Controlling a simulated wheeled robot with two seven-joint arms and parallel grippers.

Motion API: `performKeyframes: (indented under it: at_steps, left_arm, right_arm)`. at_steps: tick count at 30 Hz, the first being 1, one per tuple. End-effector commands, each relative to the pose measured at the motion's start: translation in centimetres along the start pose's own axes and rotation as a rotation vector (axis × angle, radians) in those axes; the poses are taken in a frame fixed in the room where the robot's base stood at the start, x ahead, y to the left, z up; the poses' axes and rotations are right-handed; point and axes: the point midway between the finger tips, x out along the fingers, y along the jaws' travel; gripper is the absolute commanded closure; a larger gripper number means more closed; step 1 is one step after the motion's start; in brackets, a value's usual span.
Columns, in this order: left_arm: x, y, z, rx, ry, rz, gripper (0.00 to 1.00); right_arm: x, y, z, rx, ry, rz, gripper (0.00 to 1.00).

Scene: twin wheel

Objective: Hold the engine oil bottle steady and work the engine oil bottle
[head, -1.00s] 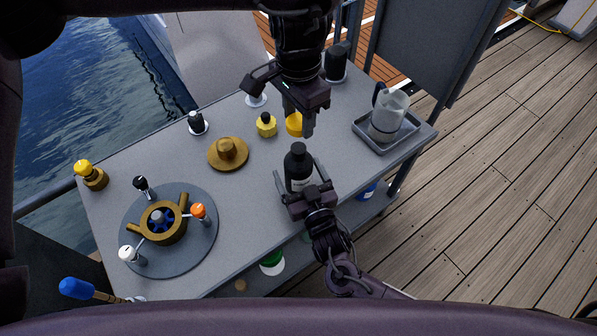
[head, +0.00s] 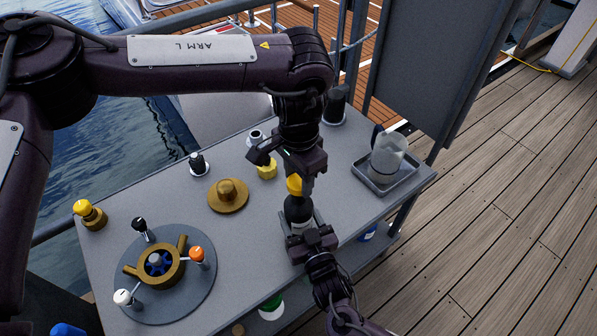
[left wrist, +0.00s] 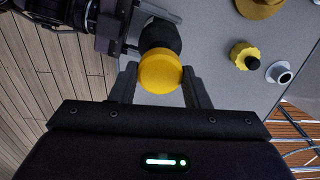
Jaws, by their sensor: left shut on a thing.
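The black engine oil bottle (head: 298,211) stands upright near the table's front edge in the head view. In the left wrist view, the bottle (left wrist: 160,35) shows behind a yellow cap (left wrist: 160,72). My left gripper (head: 294,180) comes down from above and is shut on the cap, at the bottle's top. Whether the cap touches the neck is hidden. My right gripper (head: 304,226) has its fingers on both sides of the bottle's body and is shut on it.
A grey tray (head: 402,180) with a clear jug (head: 387,157) is at the right. A brass flanged part (head: 228,194) and a round grey plate (head: 197,302) with a brass valve body (head: 158,264) lie left. A yellow knobbed part (head: 267,171) stands behind the bottle.

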Motion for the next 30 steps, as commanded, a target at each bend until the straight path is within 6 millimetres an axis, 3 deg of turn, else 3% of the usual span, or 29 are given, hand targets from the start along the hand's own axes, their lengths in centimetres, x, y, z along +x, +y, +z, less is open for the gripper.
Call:
performKeyframes:
  at_steps: [14, 30]
  left_arm:
    - [0.0, 0.0, 0.0, 0.0, 0.001, 0.0, 0.79]
    - [1.8, 0.0, -0.1, 0.0, 0.001, -0.001, 0.79]
  right_arm:
    - [0.0, 0.0, 0.0, 0.0, 0.0, 0.0, 0.81]
    - [0.0, 0.0, 0.0, 0.0, 0.0, 0.0, 0.81]
